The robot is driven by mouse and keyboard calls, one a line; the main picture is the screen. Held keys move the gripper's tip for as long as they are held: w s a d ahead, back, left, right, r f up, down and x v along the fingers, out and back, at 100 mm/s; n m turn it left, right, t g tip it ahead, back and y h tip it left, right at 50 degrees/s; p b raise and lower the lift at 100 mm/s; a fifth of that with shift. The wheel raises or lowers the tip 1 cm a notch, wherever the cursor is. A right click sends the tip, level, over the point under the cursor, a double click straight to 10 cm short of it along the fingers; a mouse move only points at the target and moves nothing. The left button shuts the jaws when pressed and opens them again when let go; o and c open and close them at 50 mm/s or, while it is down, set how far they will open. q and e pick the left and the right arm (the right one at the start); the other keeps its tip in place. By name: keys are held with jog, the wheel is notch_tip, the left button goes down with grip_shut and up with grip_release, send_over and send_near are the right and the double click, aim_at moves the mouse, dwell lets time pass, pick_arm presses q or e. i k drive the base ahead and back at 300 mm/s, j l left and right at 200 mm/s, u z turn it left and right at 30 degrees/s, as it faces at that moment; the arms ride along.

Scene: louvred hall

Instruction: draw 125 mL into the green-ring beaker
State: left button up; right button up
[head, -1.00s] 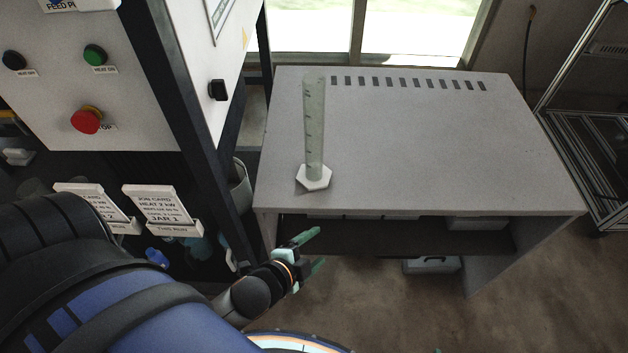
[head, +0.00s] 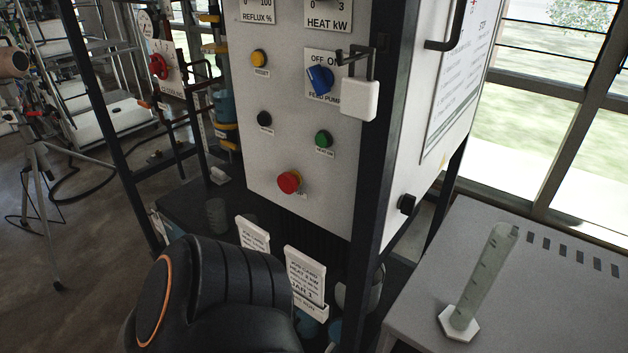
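No beaker with a green ring can be made out in the head view. A tall, clear graduated cylinder (head: 484,275) with a white hexagonal foot stands on the grey table at the lower right. A translucent cup-like vessel (head: 216,214) stands on the dark shelf left of the panel; no ring colour can be told. My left arm's dark upper part covers the bottom centre. Neither gripper is in the picture.
A grey table (head: 420,290) is at right. A tripod (head: 40,180) stands on open floor at left.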

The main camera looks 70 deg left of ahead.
aim_at(215, 209)
jog(key=u, duration=2.9)
